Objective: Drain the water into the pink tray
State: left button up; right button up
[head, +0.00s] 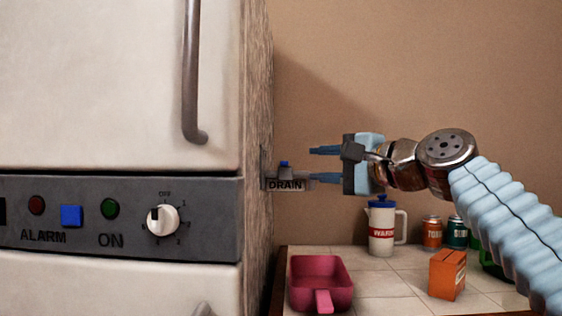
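The pink tray (321,275) sits on the tiled counter, beside the white appliance, with its handle toward me. A grey drain fitting marked DRAIN (286,185) with a small blue part on top (284,164) sticks out from the appliance's side, above and slightly left of the tray. My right gripper (325,164) is open, its two blue fingers pointing left with a gap between them. The fingertips are close to the right of the drain fitting; I cannot tell whether the lower one touches it. No water shows. My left gripper is not in view.
The white appliance (110,80) with a grey control panel (200,215) fills the left side. A white jug (383,226), an orange can (431,232), a dark green can (457,233) and an orange carton (447,274) stand on the tiled counter (390,280) right of the tray.

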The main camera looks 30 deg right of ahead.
aim_at(284, 164)
jog(key=p+x, duration=0.3)
jog(key=x, duration=0.7)
jog(key=shift+w+a, duration=0.1)
jog(key=shift+w, duration=0.05)
grip_shut()
